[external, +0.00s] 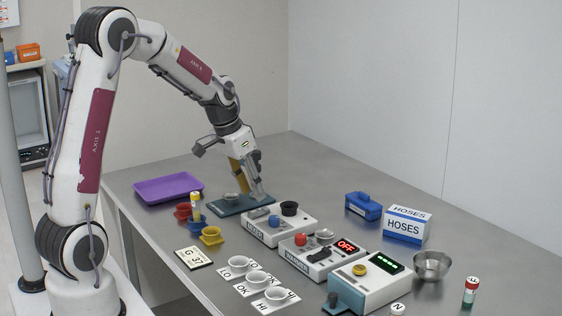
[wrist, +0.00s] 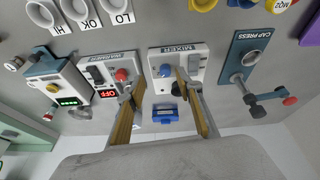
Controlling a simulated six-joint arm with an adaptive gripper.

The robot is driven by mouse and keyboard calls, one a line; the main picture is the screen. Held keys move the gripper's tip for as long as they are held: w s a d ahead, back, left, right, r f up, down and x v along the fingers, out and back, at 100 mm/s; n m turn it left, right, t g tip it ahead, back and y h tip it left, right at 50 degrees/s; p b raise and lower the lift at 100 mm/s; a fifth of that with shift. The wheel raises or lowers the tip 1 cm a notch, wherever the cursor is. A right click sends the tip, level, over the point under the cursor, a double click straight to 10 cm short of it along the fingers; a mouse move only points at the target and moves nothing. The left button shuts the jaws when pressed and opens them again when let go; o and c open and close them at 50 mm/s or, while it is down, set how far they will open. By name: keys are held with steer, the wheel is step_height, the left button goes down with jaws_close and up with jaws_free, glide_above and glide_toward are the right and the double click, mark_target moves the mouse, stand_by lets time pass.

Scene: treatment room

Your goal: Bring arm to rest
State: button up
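My gripper (external: 248,188) is at the end of my bent arm, over the far left part of the bench by the teal cap press (external: 232,209). In the wrist view its two fingers (wrist: 155,88) are spread apart, with nothing held between them; it is open. The cap press (wrist: 238,52), with its dark lever and red knob, is off to the right of the fingers there. The mixer (wrist: 192,54) and the warmer (wrist: 105,66) lie beyond the fingertips. I cannot tell whether any part of my gripper touches the press.
A purple tray (external: 168,189) lies at the left edge. The back of the bench is clear.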

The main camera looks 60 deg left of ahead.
steer(key=s+d+r, duration=0.4)
steer(key=s, duration=0.4)
steer(key=s+d+r+t, duration=0.1)
steer(key=s+d+r, duration=0.2)
steer(key=s, duration=0.6)
steer(key=s+d+r+m+t, duration=0.1)
steer(key=s+d+r, duration=0.3)
steer(key=s, duration=0.5)
steer(key=shift+s+d+r, duration=0.2)
steer(key=shift+d+r, duration=0.1)
steer(key=shift+d, duration=0.95)
stand_by(1.3)
